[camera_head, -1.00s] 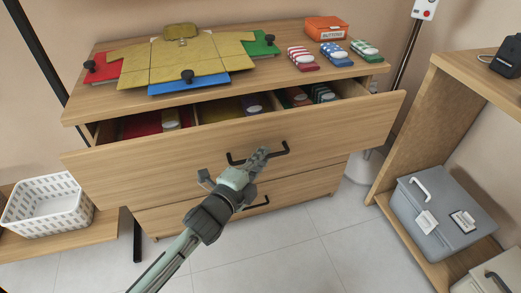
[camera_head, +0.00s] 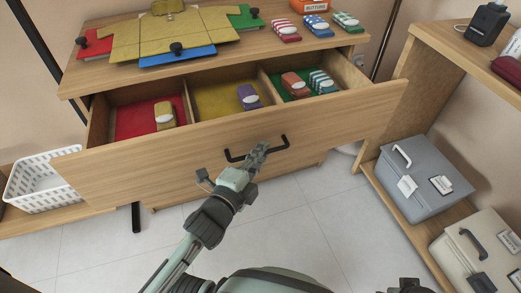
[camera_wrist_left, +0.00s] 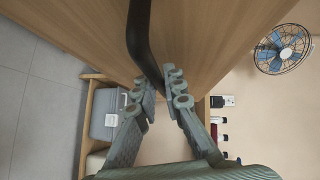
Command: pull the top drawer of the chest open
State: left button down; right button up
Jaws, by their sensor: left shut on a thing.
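The top drawer (camera_head: 240,143) of the wooden chest (camera_head: 90,64) stands well out from the body, so its inside shows from above. It has three compartments with red, yellow and green floors. My left gripper (camera_head: 257,155) is shut on the drawer's black bar handle (camera_head: 285,144), near the middle of the front. In the left wrist view the black handle (camera_wrist_left: 141,40) runs down to the fingertips (camera_wrist_left: 162,88), against the wooden front. The fingers hide part of the bar. My right gripper cannot be made out in any view.
Folded garments lie in the drawer, among them a purple one (camera_head: 249,97). A white basket (camera_head: 42,183) stands at left. A shelf (camera_head: 431,62) with a grey box (camera_head: 425,178) stands close at right. Tiled floor is clear in front.

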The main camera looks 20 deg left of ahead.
pick_arm(q)
jog(key=c, duration=1.6)
grip_release()
jog(key=v, duration=0.7)
jog(key=shift+s, duration=0.3)
